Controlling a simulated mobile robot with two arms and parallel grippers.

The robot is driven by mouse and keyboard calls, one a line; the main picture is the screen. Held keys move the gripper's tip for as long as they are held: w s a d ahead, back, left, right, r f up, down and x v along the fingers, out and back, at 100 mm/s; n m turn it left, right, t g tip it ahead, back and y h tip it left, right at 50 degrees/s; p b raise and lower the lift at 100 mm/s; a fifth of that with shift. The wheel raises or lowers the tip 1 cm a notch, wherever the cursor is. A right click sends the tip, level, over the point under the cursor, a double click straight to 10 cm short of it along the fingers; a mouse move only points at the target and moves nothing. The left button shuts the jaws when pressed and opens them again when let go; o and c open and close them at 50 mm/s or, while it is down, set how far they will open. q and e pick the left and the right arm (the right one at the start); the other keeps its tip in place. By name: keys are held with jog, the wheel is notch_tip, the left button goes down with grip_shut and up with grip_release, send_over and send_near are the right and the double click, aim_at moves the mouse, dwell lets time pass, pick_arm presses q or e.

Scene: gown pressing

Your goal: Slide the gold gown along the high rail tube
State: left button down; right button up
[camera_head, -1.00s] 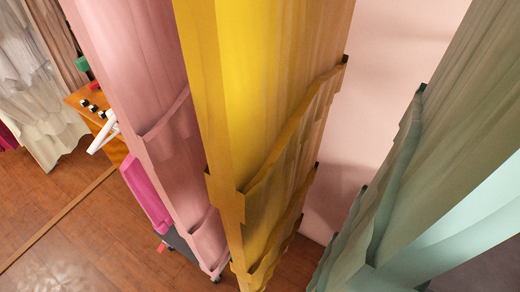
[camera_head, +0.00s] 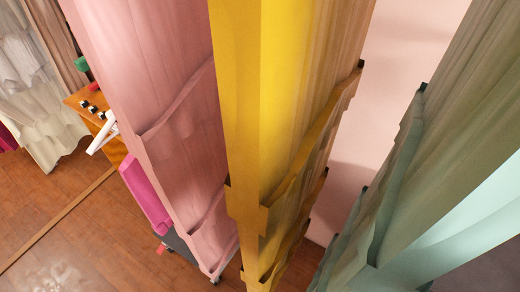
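The gold gown (camera_head: 240,110) hangs in the upper middle of the head view, its tiered hem running down to the bottom edge. It hangs between a pink gown (camera_head: 170,90) on its left and a grey-green gown (camera_head: 440,160) on its right. A gap with pink wall shows between the gold and green gowns; the pink gown is partly covered by the gold one. The high rail tube and the top of the gold gown are out of the picture. Neither of my grippers can be seen.
A wooden table (camera_head: 78,98) with small black and white items and a green object (camera_head: 81,63) stands at the left. Pale gowns (camera_head: 35,100) hang at the far left. Wooden floor (camera_head: 60,220) is open at lower left.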

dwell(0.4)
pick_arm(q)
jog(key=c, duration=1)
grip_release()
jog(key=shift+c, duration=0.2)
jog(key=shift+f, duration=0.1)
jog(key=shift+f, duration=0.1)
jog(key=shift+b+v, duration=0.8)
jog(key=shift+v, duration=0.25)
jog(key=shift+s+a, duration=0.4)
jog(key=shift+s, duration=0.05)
